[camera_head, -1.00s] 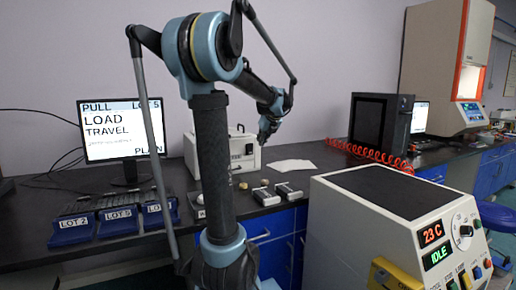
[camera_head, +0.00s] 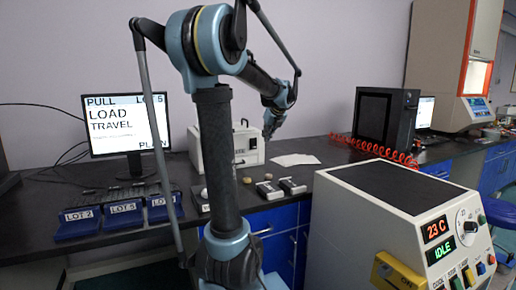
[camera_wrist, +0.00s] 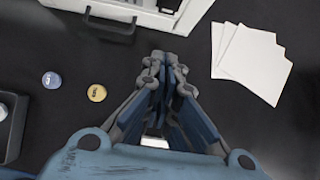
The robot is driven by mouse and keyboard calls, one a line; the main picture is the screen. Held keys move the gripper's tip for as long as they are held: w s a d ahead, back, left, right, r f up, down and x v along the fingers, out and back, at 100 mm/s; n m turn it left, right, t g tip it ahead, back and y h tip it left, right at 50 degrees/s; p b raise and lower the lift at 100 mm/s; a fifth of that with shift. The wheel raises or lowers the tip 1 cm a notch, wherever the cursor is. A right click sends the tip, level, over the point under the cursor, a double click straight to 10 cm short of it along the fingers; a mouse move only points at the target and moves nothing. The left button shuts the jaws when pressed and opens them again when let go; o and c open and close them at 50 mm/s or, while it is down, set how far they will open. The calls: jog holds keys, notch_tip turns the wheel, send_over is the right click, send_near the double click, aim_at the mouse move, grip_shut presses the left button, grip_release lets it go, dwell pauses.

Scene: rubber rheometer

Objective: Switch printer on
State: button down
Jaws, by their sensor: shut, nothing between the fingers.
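My gripper (camera_head: 269,132) hangs above the bench in front of the machine's right part and points down. In the wrist view its fingers (camera_wrist: 165,62) are closed together, empty, below the machine's edge in the picture.
White sheets (camera_head: 295,160) lie right of the machine. Two small discs, blue (camera_wrist: 51,80) and gold (camera_wrist: 96,92), lie on the bench. A monitor (camera_head: 125,125) and blue lot trays (camera_head: 120,215) are at left. A cream instrument (camera_head: 400,200) reading 23 C stands front right.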

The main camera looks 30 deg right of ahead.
aim_at(254, 144)
jog(key=w+r+x, duration=0.1)
jog(key=w+x, duration=0.1)
jog(key=x, duration=1)
jog(key=shift+w, duration=0.4)
